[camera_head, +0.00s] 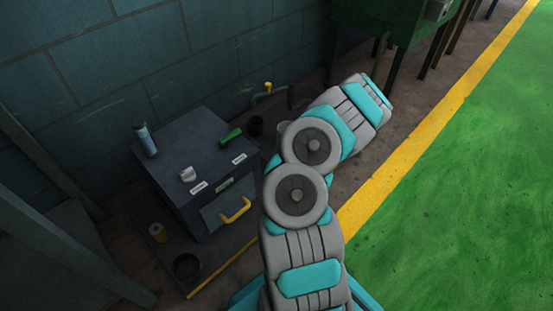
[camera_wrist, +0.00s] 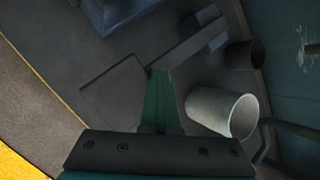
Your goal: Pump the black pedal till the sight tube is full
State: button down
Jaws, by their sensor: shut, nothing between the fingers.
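My gripper (camera_wrist: 160,76) is shut and empty in the wrist view; my own arm hides it in the head view. A dark flat plate (camera_wrist: 112,92), which looks like the black pedal, lies left of the fingertips. A dark bar (camera_wrist: 190,44) runs from near it to a small blue-grey block. The fingertips overlap the plate's right side in the picture; I cannot tell whether they touch. In the head view, a short tube (camera_head: 147,140), probably the sight tube, stands upright on the dark grey box (camera_head: 160,175). Its level is too small to read. The pedal is hidden there.
The box carries a green handle (camera_head: 231,137), a pale knob (camera_head: 188,174) and a yellow pull (camera_head: 235,210). A wall is behind; green floor (camera_head: 470,180) is free at right.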

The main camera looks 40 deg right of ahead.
jog(key=shift+s+d+f+b, duration=0.1)
jog(key=shift+s+f+b, duration=0.15)
jog(key=shift+f, duration=0.2)
jog(key=shift+s+f+b, duration=0.15)
jog(key=shift+f+b, duration=0.1)
jog(key=shift+f, duration=0.2)
dwell(0.4)
jog(key=shift+w+r, duration=0.1)
jog(key=shift+r, duration=0.05)
jog(key=shift+w+r+p, duration=0.3)
jog(key=shift+r+p, duration=0.45)
jog(key=shift+r, duration=0.15)
jog(key=shift+w+r+p, duration=0.25)
jog(key=shift+r+p, duration=0.5)
jog(key=shift+r, duration=0.1)
jog(key=shift+w+a+r+p, duration=0.1)
jog(key=shift+w+r+p, duration=0.1)
jog(key=shift+r+p, duration=0.45)
jog(key=shift+w+a+r+p, duration=0.15)
jog(key=shift+r+p, duration=0.25)
jog(key=shift+r, duration=0.3)
jog(key=r+p, duration=0.2)
jog(key=w+r+p, duration=0.1)
jog(key=r+p, duration=0.1)
jog(key=r, duration=0.1)
jog(key=shift+f, duration=0.1)
